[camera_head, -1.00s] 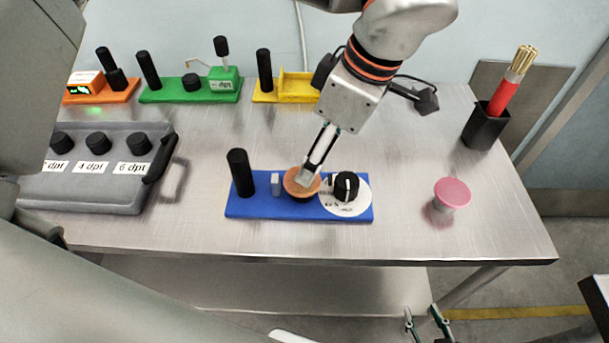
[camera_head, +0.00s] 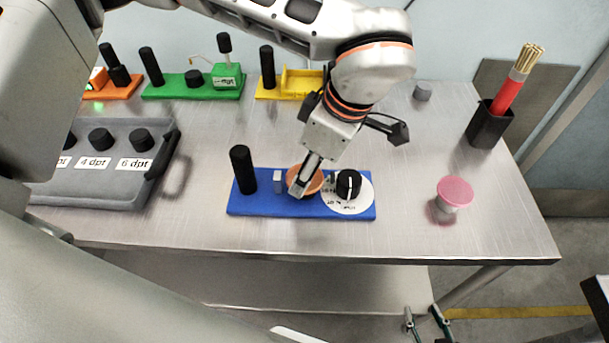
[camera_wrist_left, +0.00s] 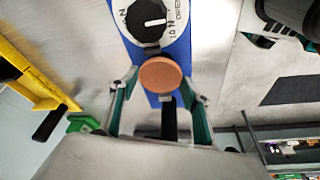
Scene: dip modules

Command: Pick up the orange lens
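The orange lens (camera_head: 317,182) is a round disc on the blue board (camera_head: 270,208), between a small grey block and a black dial on a white disc. My left gripper (camera_head: 301,182) comes down over it and partly hides it in the head view. In the left wrist view the orange lens (camera_wrist_left: 160,75) lies between the spread fingers of my left gripper (camera_wrist_left: 160,88), with gaps visible on both sides. That gripper is open and empty. My right gripper (camera_head: 426,322) is low at the bottom of the head view, its fingers apart and empty, away from the lens.
A black post (camera_head: 242,170) stands on the blue board's left end. A pink-topped piece (camera_head: 455,191) stands to the right. A grey case (camera_head: 105,185) with black knobs is at left. Green (camera_head: 190,88) and yellow (camera_head: 300,83) modules line the back. Table space right of the board is mostly clear.

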